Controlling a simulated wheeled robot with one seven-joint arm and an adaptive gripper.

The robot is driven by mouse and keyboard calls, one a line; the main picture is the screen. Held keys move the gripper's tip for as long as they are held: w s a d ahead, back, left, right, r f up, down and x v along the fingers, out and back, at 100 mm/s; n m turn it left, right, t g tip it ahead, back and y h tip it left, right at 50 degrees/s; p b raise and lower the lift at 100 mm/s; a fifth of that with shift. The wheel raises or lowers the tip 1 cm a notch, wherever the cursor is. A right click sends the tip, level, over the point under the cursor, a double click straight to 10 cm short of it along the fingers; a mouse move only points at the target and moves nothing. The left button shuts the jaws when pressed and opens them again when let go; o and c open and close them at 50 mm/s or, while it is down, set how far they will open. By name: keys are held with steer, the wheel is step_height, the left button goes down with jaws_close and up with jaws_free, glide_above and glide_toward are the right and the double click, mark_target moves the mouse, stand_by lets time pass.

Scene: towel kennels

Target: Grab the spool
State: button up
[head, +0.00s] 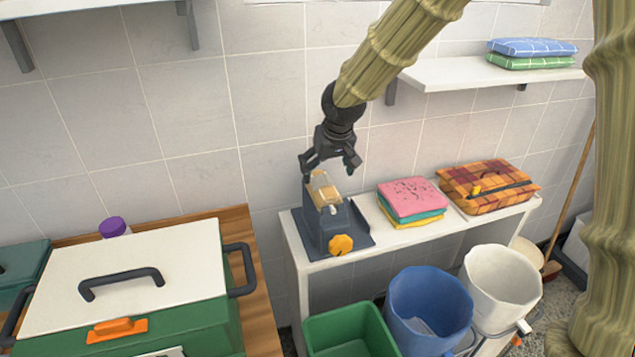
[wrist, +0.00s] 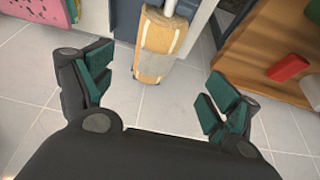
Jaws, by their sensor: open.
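The spool (head: 325,192) is tan with a pale band and sits in the top of a dark blue-grey holder (head: 323,230) with an orange knob, at the left end of a white shelf. In the wrist view the spool (wrist: 158,48) shows at the top middle, beyond the fingers. My gripper (head: 331,164) is open and empty just above the spool. In the wrist view its fingers (wrist: 160,82) are spread wide to either side, with the spool lying between their lines and apart from both.
Folded pink, teal and yellow towels (head: 413,199) and an orange plaid bag (head: 487,186) lie to the right on the shelf (head: 375,252). Green, blue (head: 429,305) and white bins stand in front. A green chest with a white lid (head: 130,275) is at left. A tiled wall stands close behind.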

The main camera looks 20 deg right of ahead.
mark_target(323, 182)
steer(key=shift+w+f, duration=0.15)
steer(key=shift+w, duration=0.3)
steer(key=shift+w+f, duration=0.2)
steer(key=shift+f, duration=0.05)
steer(key=p+x, duration=0.1)
steer(key=x, duration=0.3)
steer(key=shift+w+f, duration=0.1)
steer(key=shift+f, duration=0.05)
steer(key=shift+w+d+f+p, duration=0.15)
steer(key=shift+f+p, duration=0.25)
steer(key=shift+f, duration=0.2)
steer(key=shift+p+x, duration=0.65)
steer(key=shift+x, duration=1.4)
steer(key=shift+d, duration=0.15)
steer(key=shift+c, duration=0.5)
steer(key=c, duration=1.1)
steer(key=shift+r, duration=0.1)
